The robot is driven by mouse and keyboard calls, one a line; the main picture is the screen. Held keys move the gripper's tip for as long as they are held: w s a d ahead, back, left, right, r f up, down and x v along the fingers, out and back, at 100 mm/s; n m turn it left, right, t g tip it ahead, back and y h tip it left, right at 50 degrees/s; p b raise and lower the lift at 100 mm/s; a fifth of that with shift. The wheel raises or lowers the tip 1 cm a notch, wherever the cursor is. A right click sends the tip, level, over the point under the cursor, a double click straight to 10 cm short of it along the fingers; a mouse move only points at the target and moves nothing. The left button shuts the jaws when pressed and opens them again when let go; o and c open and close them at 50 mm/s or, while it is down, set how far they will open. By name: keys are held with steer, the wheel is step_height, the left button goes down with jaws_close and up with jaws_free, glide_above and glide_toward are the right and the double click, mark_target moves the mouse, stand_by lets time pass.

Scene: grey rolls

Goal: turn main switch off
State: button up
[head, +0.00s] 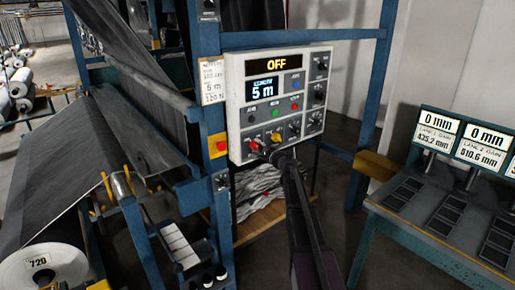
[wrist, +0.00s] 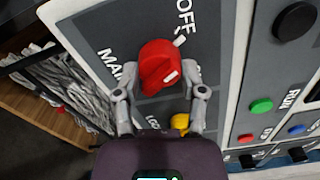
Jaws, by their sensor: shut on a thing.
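The main switch is a red knob (wrist: 158,66) on the grey control panel, with "OFF" printed above it and "MAIN" partly visible to its left in the wrist view. A white tick shows at its upper right, beside "OFF", and another white mark is on its lower right face. My gripper (wrist: 160,93) has one finger on each side of the knob's lower part and is shut on it. In the head view the red knob (head: 255,147) is at the panel's lower left, with my gripper (head: 268,152) at it.
A yellow knob (wrist: 180,122) sits close below my gripper's fingers. Green (wrist: 261,106) and red (wrist: 245,139) buttons are to the right. A blue post (head: 211,130) stands left of the panel. A bench with gauges (head: 436,132) is at the right.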

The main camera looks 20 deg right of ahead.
steer(key=shift+w+n, duration=0.1)
steer(key=shift+n, duration=1.2)
steer(key=o, duration=1.2)
steer(key=shift+c, duration=0.2)
steer(key=shift+s, duration=0.2)
steer(key=v, duration=1.1)
steer(key=shift+s+d, duration=0.15)
steer(key=shift+s, duration=0.2)
